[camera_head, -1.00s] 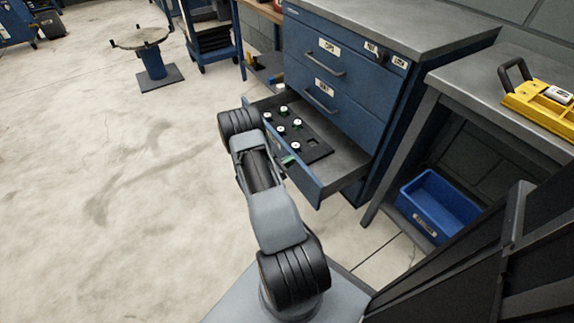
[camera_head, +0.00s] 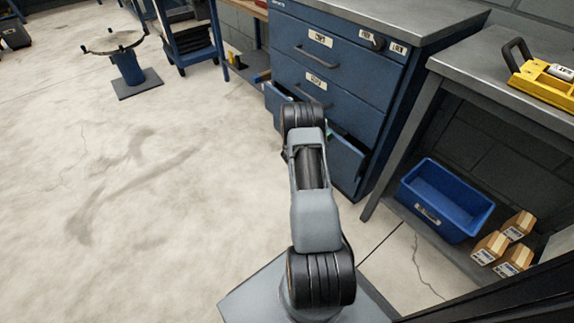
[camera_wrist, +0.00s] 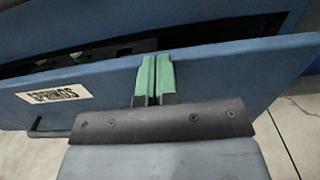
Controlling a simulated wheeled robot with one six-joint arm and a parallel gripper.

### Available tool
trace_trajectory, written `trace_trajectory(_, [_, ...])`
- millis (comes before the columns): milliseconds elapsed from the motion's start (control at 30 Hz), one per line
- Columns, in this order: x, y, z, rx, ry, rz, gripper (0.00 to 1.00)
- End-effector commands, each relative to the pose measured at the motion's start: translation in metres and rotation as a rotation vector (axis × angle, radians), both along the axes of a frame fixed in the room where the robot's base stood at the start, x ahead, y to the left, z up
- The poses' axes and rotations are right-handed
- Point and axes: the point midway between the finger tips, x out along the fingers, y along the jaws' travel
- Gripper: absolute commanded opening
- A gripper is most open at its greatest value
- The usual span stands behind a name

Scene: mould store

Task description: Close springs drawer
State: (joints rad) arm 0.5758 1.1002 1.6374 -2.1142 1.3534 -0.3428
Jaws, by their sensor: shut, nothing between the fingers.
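The springs drawer (camera_wrist: 225,70) fills the wrist view, with its blue front, a SPRINGS label (camera_wrist: 53,96) and a handle (camera_wrist: 48,133) at the left. A dark gap above its front shows it is still partly open, with a bit of the tray inside visible. In the head view the drawer (camera_head: 347,165) sticks out only a short way from the cabinet, its middle hidden behind my arm. My gripper (camera_wrist: 156,78) is shut and empty, its green fingers together against the drawer front, right of the label; whether they press on it is hard to tell.
The blue cabinet (camera_head: 330,105) has closed drawers above. To its right a metal bench (camera_head: 500,75) carries a yellow case (camera_head: 545,85), with a blue bin (camera_head: 445,200) and cardboard boxes (camera_head: 505,245) below. The floor at left is open.

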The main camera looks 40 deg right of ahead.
Motion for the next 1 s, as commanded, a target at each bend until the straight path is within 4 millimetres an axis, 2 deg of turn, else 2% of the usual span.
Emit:
trace_trajectory(667, [0.004,0.000,0.001,0.000,0.000,0.009,0.00])
trace_trajectory(867, [0.004,0.026,0.002,0.002,0.002,0.010,0.00])
trace_trajectory(1000, [0.003,0.056,0.003,0.002,0.004,0.010,0.00])
